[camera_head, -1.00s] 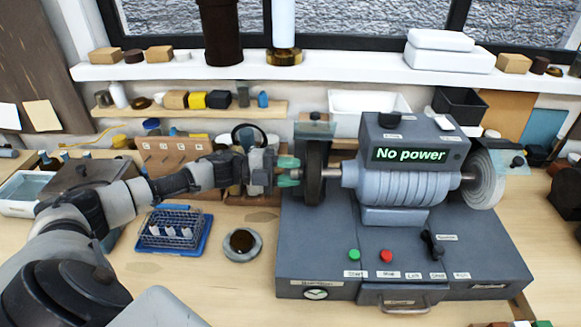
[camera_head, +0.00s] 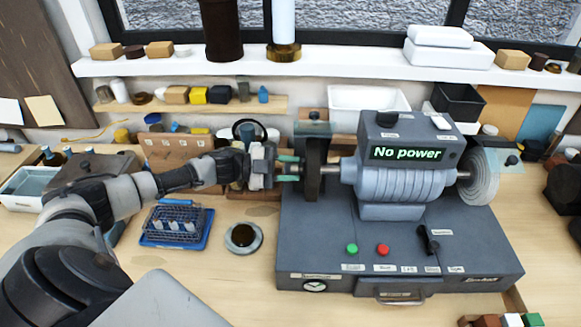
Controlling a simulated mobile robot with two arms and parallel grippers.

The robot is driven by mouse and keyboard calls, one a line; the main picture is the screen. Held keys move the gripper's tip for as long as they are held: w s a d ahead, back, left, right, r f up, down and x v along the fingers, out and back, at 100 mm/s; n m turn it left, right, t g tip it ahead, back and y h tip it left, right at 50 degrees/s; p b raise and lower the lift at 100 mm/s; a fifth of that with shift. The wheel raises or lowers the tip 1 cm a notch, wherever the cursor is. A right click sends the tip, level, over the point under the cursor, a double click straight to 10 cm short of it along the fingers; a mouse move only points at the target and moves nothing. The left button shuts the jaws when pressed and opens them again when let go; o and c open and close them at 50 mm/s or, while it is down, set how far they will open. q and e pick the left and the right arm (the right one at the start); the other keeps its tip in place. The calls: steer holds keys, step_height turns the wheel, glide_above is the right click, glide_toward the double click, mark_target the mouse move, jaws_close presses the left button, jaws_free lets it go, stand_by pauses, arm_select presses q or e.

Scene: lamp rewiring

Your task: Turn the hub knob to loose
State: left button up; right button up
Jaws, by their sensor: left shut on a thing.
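The grey bench machine (camera_head: 320,245) stands right of centre, with a ribbed motor body (camera_head: 405,183) and a lit display (camera_head: 408,153) reading "No power". A dark wheel (camera_head: 313,170) sits at the left end of its shaft and a pale wheel (camera_head: 484,178) at the right end. My left gripper (camera_head: 288,168), with green fingertips, is at the left face of the dark wheel, at hub height. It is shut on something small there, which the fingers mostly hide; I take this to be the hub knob. My right gripper is out of view.
A green button (camera_head: 352,249), a red button (camera_head: 383,249) and a black lever (camera_head: 428,240) are on the machine's base. A blue tray (camera_head: 150,242) with a wire basket and a small round dish (camera_head: 243,238) lie left of it. A pegboard stand (camera_head: 165,152) is behind my left arm.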

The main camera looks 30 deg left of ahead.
arm_select(q)
steer(key=o, duration=0.9)
steer(key=shift+a+f, duration=0.1)
steer(key=b+v, duration=0.4)
steer(key=v, duration=0.6)
steer(key=shift+s+a, duration=0.25)
steer(key=shift+a, duration=0.05)
